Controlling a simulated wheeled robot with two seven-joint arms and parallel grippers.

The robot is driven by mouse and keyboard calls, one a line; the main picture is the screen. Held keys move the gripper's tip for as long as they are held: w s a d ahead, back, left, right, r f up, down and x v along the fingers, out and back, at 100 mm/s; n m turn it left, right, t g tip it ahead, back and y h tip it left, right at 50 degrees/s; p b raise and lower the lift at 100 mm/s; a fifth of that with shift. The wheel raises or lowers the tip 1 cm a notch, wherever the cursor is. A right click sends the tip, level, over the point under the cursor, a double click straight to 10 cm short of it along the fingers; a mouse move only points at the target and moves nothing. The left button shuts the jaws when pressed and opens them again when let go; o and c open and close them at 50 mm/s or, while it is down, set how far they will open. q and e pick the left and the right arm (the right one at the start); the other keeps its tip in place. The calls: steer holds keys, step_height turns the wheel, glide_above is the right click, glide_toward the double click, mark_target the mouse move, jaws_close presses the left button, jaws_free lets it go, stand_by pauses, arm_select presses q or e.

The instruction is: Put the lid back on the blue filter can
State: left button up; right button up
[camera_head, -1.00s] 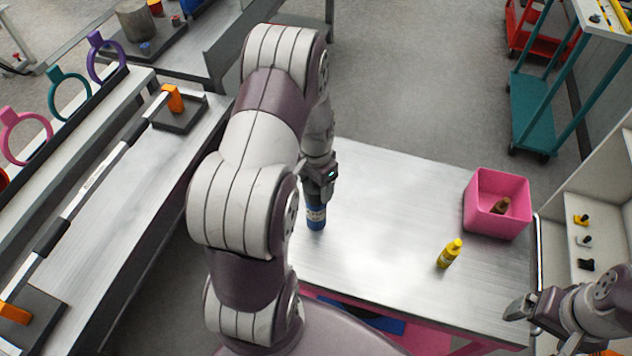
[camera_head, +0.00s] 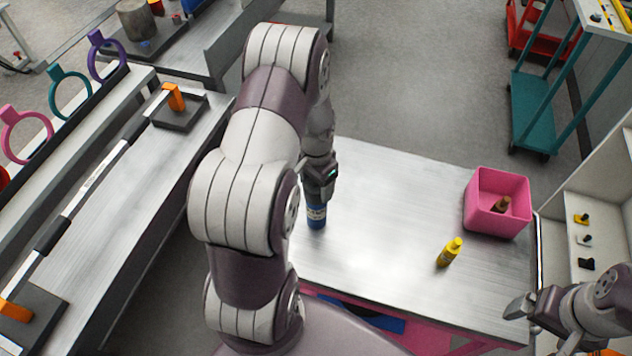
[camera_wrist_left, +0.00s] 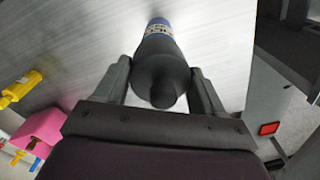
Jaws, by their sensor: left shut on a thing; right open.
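The blue filter can (camera_head: 316,217), with a white label band, stands upright near the left edge of the metal table. My left gripper (camera_head: 318,192) is directly above it, pointing down. In the left wrist view a dark lid with a rounded knob (camera_wrist_left: 162,80) lies between the fingers of my left gripper (camera_wrist_left: 160,72), which is shut on it. The can's label and blue body (camera_wrist_left: 158,28) show right beyond the lid, in line with it. I cannot tell whether the lid is fully seated. My right gripper (camera_head: 517,307) is open and empty at the table's right front corner.
A pink bin (camera_head: 497,222) with a brown item inside is at the right. The table's middle (camera_head: 385,220) is clear. A bench with a long bar (camera_head: 95,185) runs along the left.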

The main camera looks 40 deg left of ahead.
stand_by(0.4)
arm_select(q)
steer(key=o, duration=1.2)
steer(key=shift+r, duration=0.1)
step_height(320, 180, up, 7)
steer(key=p, duration=0.6)
jaws_close()
